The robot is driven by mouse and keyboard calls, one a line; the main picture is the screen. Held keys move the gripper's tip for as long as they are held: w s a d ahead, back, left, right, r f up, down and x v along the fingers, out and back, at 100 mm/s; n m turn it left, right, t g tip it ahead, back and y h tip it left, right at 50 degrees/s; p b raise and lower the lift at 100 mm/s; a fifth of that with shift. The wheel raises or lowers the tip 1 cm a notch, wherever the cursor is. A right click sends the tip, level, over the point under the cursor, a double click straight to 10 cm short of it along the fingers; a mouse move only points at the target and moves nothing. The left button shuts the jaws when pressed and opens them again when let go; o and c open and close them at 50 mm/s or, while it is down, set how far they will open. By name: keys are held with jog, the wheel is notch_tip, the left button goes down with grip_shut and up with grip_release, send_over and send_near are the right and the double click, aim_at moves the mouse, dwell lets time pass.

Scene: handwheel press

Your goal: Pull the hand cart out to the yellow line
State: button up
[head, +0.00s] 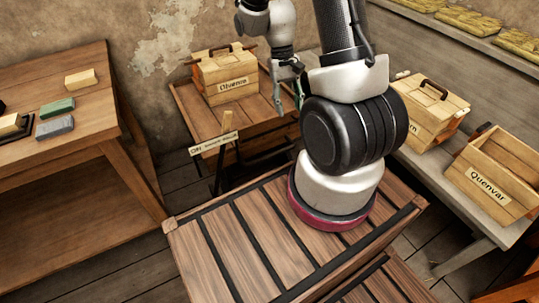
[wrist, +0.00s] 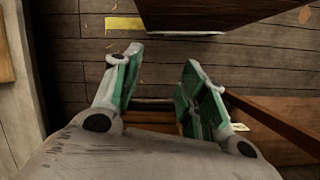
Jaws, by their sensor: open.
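What looks like the hand cart is a low wooden body (head: 188,103) against the back wall, with a box labelled in dark letters (head: 222,75) on top. A yellow strip (wrist: 125,23) lies on the plank floor at the top.
A wooden workbench (head: 85,118) with small blocks stands at the left. A grey bench (head: 450,215) at the right holds an open crate (head: 505,170) and a handled box (head: 432,108). In the wrist view a brown board (wrist: 275,125) is close on the right.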

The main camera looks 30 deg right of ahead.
notch_tip(320, 180, down, 24)
jog(key=w+d+m, duration=0.1)
jog(key=m, duration=0.5)
jog(key=m+t, duration=0.6)
jog(key=m, duration=0.3)
send_near(269, 155)
jog(key=f, duration=0.4)
jog(key=w+f, duration=0.1)
jog(key=f, duration=0.4)
jog(key=shift+w, duration=0.3)
grip_shut()
